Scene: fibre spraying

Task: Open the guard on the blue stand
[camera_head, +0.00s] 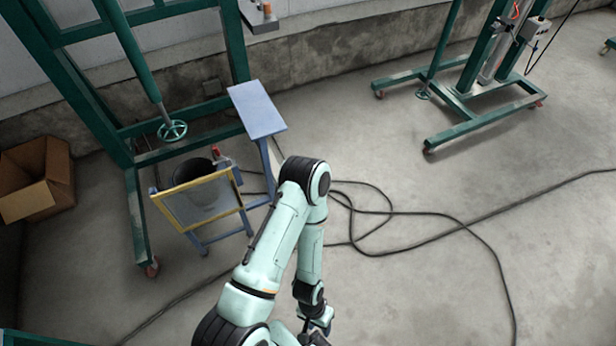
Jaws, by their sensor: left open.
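The blue stand (259,110) is left of the middle, with a flat blue top on a post and lower blue legs. The guard, a see-through panel in a yellow frame (197,199), is at the front of the stand's lower part, upright with a slight tilt. A dark bucket (196,172) shows behind and through it. My left arm reaches in from the bottom and bends down at the elbow. My left gripper (317,328) is open at the bottom edge, right of and apart from the guard, partly cut off. My right gripper is out of view.
A green frame with a handwheel (172,130) stands behind and left of the guard. A cardboard box (37,178) is at far left. A black cable (390,215) loops over the floor. A second green wheeled frame (480,120) stands at upper right. Floor at right is mostly clear.

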